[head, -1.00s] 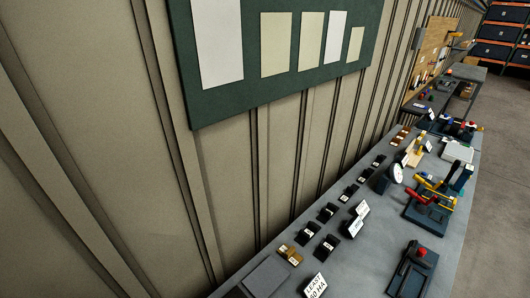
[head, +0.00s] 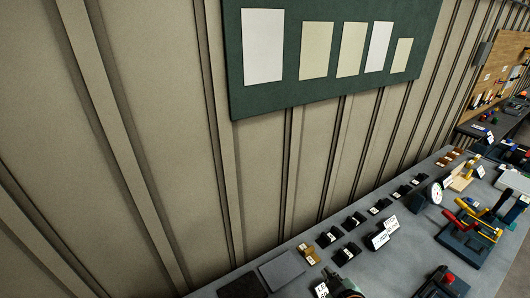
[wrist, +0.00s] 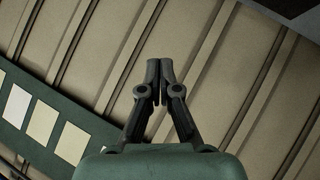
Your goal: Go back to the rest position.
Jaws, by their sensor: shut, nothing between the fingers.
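My gripper (wrist: 160,70) shows in the wrist view with its two dark fingers together at the tips and nothing held between them. It points toward the panelled wall (wrist: 225,70), apart from any object. In the head view the gripper is not clearly seen; a dark greenish rounded shape at the bottom edge may be part of my arm.
A grey bench (head: 400,265) runs along the wall. It carries several black blocks (head: 352,221), a round dial (head: 436,193), a red-and-yellow-handled press (head: 470,225) and white label cards (head: 390,225). A green board (head: 330,90) with paper sheets hangs above.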

